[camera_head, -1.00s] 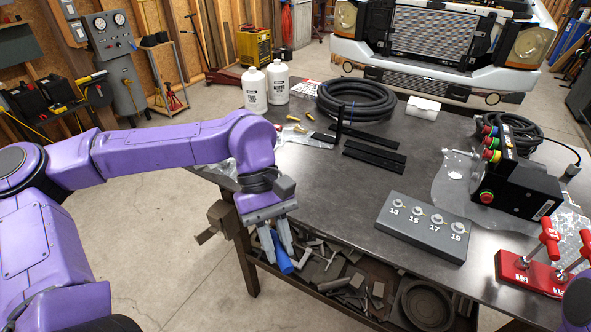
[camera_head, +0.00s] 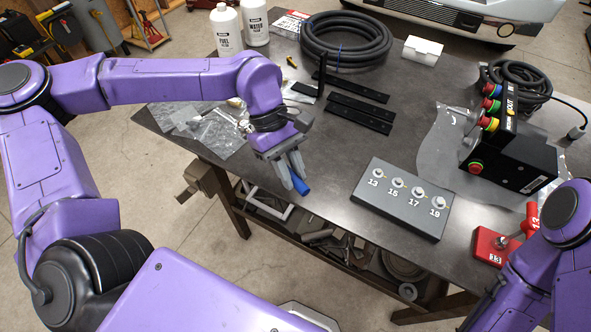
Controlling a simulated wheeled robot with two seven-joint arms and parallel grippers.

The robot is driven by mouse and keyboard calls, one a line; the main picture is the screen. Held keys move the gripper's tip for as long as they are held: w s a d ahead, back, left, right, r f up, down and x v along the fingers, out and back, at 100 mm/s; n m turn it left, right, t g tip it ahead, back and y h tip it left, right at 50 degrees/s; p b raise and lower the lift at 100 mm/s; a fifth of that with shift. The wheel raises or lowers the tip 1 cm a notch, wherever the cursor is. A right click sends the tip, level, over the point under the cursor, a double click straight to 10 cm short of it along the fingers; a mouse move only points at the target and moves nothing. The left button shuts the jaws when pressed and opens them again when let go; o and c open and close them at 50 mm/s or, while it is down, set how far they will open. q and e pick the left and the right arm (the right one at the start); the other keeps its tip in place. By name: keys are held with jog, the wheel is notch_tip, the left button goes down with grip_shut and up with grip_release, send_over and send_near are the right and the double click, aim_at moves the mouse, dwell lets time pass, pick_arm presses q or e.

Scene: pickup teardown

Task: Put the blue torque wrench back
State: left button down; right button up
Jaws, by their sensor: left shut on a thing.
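My left gripper (camera_head: 293,176) is shut on the blue torque wrench (camera_head: 302,187). Only a short blue part of the wrench shows between and below the fingers; the rest is hidden by the gripper. The gripper hangs over the near edge of the dark workbench (camera_head: 330,175), left of the grey block (camera_head: 403,197) marked 13, 15, 17 and 19. My right arm comes in at the lower right, and its gripper is out of the picture.
A red stand (camera_head: 490,246) marked 13 is partly hidden by my right arm. A black box with coloured buttons (camera_head: 510,155) stands at the right. Black bars (camera_head: 360,118), a coiled hose (camera_head: 348,40) and white bottles (camera_head: 226,30) lie or stand farther back. A cluttered shelf (camera_head: 325,240) is below.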

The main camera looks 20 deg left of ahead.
pick_arm(q)
jog(key=shift+w+f, duration=0.6)
jog(key=shift+f, duration=0.2)
jog(key=f, duration=0.1)
jog(key=f+p, duration=0.2)
jog(key=shift+w+f, duration=0.2)
jog(key=shift+w, duration=0.05)
jog(key=shift+f, duration=0.3)
jog(key=c, duration=1)
grip_release()
jog(key=b+v, duration=0.2)
jog(key=v, duration=1)
jog(key=shift+s+r, duration=0.1)
jog(key=shift+s, duration=0.05)
